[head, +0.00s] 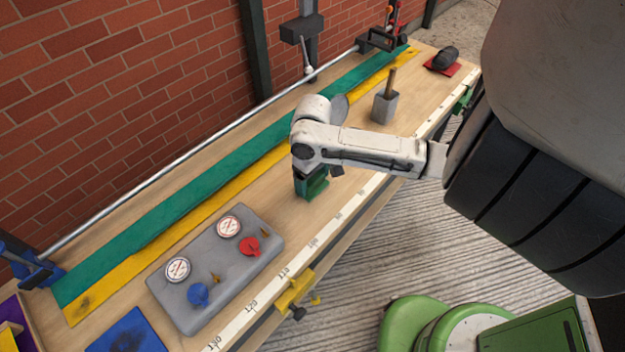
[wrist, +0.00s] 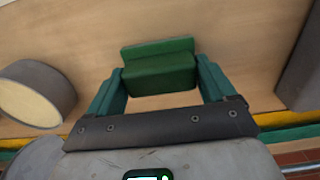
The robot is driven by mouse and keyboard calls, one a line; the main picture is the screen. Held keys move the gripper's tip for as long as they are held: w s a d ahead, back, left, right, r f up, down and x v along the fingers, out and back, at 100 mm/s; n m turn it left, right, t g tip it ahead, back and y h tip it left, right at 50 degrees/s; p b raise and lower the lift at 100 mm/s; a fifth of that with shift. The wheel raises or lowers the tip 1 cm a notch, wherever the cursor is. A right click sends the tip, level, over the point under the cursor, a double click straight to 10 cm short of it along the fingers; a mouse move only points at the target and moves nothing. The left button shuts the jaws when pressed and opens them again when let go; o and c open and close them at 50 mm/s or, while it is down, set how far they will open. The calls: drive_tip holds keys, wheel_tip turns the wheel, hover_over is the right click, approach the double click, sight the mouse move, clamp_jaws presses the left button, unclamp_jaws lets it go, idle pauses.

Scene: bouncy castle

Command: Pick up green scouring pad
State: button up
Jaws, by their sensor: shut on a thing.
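The green scouring pad (wrist: 158,68) shows in the wrist view between the two teal fingers of my gripper (wrist: 160,82). Its visible faces form a step, an upper strip and a nearer block. The fingers touch it at its left and right ends, so my gripper is shut on it. In the head view the pad (head: 317,188) is a small green piece under my gripper (head: 308,190), over the wooden bench near its ruler edge. My wrist hides part of it there. I cannot tell whether it touches the bench.
A grey gauge panel (head: 188,300) with red and blue knobs lies left on the bench (head: 225,195). A grey round thing (head: 340,108) stands behind my arm; a grey block with a wooden handle (head: 384,106) stands right. Green and yellow strips run along the back.

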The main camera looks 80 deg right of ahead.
sight(313, 177)
drive_tip(key=shift+r, duration=0.5)
wheel_tip(313, 177, up, 2)
drive_tip(key=shift+r, duration=0.2)
drive_tip(key=s+r+b, duration=0.2)
drive_tip(key=s+r, duration=0.7)
drive_tip(key=s, duration=0.5)
drive_tip(key=shift+a+r+b, duration=0.25)
drive_tip(key=shift+r+b, duration=0.05)
